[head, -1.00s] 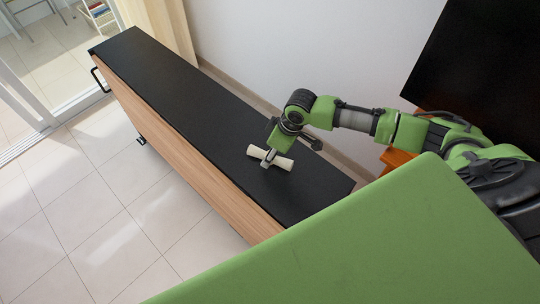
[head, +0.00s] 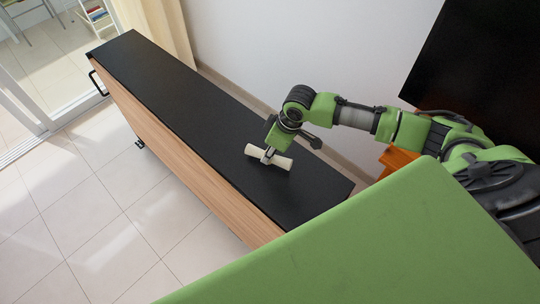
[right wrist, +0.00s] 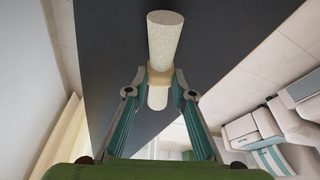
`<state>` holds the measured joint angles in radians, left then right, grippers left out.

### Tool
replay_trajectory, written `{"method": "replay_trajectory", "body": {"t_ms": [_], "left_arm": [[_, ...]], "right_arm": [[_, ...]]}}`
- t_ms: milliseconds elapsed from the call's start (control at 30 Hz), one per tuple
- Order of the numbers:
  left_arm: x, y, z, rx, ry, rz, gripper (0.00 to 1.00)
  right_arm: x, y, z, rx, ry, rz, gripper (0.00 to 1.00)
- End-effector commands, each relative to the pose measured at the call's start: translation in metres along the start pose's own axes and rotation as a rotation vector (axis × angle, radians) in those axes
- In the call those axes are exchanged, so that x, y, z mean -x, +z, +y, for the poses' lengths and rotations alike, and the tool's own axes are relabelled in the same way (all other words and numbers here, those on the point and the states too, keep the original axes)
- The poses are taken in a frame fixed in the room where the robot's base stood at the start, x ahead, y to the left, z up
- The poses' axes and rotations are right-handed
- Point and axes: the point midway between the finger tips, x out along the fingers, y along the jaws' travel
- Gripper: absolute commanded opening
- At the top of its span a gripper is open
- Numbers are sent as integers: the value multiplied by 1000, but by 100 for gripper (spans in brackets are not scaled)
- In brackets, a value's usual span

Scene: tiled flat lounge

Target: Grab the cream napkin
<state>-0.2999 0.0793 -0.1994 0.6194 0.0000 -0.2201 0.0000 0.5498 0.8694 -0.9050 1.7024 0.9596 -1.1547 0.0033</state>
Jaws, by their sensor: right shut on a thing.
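The cream napkin (head: 282,162) is rolled into a cylinder, with a tan band around its middle. It is over the black top of a long low cabinet (head: 180,103), near the cabinet's right end. My right gripper (head: 267,155) is shut on its middle from above. In the right wrist view the napkin (right wrist: 165,42) sits between the two fingertips of the gripper (right wrist: 159,82), which are at the band (right wrist: 159,77). I cannot tell whether the napkin touches the cabinet top or is just above it. My left gripper is not in view.
The rest of the cabinet top is bare. A white wall (head: 260,45) runs behind it, with a black panel (head: 480,70) at the right. Tiled floor (head: 90,210) lies in front. The wrist view also shows a pale sofa (right wrist: 262,130).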

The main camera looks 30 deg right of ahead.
Motion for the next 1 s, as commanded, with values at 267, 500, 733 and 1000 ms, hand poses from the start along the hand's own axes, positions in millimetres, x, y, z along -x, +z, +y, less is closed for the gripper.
{"method": "replay_trajectory", "body": {"t_ms": [267, 500, 733, 1000], "left_arm": [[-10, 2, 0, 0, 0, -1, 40], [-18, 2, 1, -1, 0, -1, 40], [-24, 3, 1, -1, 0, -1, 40], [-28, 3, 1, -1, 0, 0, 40]], "right_arm": [[53, 13, -7, 3, 5, 0, 2], [97, 44, -21, 2, 5, -5, 2], [124, 72, -32, 2, 5, -3, 2], [141, 90, -40, 0, 2, -2, 2]]}}
